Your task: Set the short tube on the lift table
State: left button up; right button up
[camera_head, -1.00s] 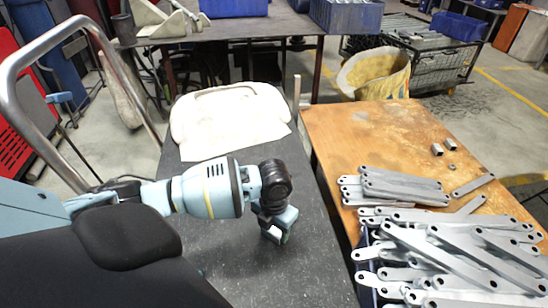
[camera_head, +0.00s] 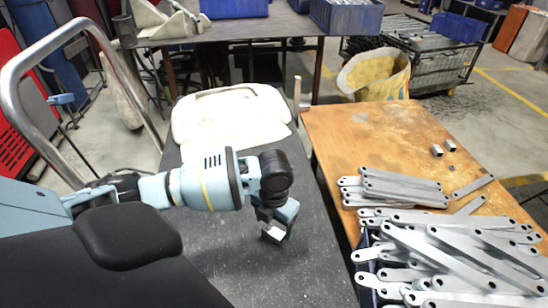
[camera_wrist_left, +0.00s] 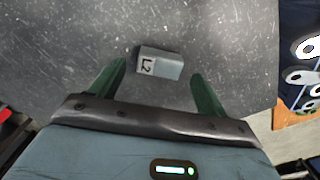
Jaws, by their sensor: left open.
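The short tube (camera_head: 272,234), a small grey piece with a white label, lies on the dark speckled top of the lift table (camera_head: 300,275). In the left wrist view the tube (camera_wrist_left: 165,65) lies on its side with an "L2" label at its left end. My left gripper (camera_wrist_left: 155,85) is open and empty; its green fingers stand apart on either side, with the tube a little beyond the tips. In the head view my left gripper (camera_head: 278,228) is just above and behind the tube and partly hides it. My right gripper is not in view.
A cream moulded panel (camera_head: 230,115) lies at the table's far end. To the right, an orange-brown table (camera_head: 400,125) carries stacked flat brackets (camera_head: 395,185) and small grey pieces (camera_head: 437,150). A bin of brackets (camera_head: 440,250) stands at front right. The near lift table surface is clear.

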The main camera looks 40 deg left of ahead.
aim_at(274, 231)
pick_arm(q)
notch_tip(274, 231, up, 9)
jog(key=p, duration=0.1)
jog(key=shift+f, duration=0.1)
dwell(0.4)
